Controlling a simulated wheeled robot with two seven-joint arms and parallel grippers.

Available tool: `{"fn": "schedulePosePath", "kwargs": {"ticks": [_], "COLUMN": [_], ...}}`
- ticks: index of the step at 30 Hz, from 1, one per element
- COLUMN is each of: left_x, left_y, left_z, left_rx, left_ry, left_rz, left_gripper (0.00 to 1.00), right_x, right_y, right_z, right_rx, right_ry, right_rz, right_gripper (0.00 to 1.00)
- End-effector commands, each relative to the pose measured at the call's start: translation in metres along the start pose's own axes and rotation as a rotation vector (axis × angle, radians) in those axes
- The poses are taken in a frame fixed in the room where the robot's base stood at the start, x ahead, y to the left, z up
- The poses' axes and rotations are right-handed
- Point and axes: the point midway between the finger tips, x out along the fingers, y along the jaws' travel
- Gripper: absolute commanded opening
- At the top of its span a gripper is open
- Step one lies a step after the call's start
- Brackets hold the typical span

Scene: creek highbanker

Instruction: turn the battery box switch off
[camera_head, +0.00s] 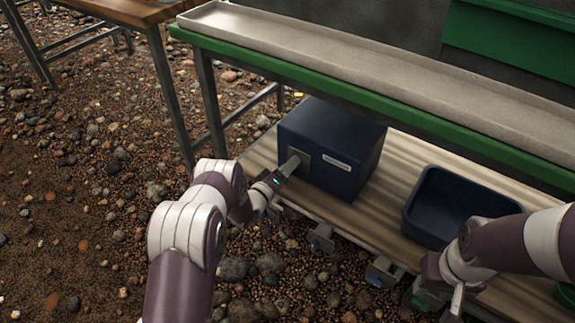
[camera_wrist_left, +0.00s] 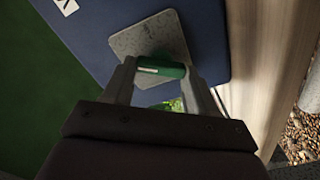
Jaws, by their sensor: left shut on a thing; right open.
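The dark blue battery box (camera_head: 345,130) stands on the wooden shelf, with a pale label on its front. A grey switch plate (camera_head: 298,155) is at the left of that face. It also shows in the left wrist view (camera_wrist_left: 148,36). My left gripper (camera_head: 291,164) is at the plate. In the left wrist view its fingers (camera_wrist_left: 160,72) are on either side of a small green switch part (camera_wrist_left: 162,68), shut on it. The switch's on or off position cannot be read. My right gripper (camera_head: 455,290) is open at the shelf's front edge, its tips partly unclear.
An open blue bin (camera_head: 413,205) stands on the shelf (camera_head: 384,226) right of the box. A green-framed trough (camera_head: 400,75) runs above and behind. Several brackets line the shelf's front edge. Gravel covers the ground, and a wooden table (camera_head: 130,10) is at the upper left.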

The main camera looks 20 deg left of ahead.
Motion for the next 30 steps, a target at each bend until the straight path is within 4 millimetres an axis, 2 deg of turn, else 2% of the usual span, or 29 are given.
{"fn": "schedulePosePath", "kwargs": {"ticks": [15, 30], "left_x": [-0.001, -0.001], "left_y": [-0.003, -0.004], "left_z": [0.002, 0.003], "left_rx": [-0.429, -0.593], "left_ry": [-0.002, -0.003], "left_rz": [-0.004, -0.004], "left_gripper": [0.27, 0.27], "right_x": [-0.011, -0.013], "right_y": [0.0, 0.0], "right_z": [-0.001, -0.002], "right_rx": [0.0, 0.0], "right_ry": [0.0, 0.0], "right_rz": [0.0, 0.0], "right_gripper": [0.43, 0.43]}}
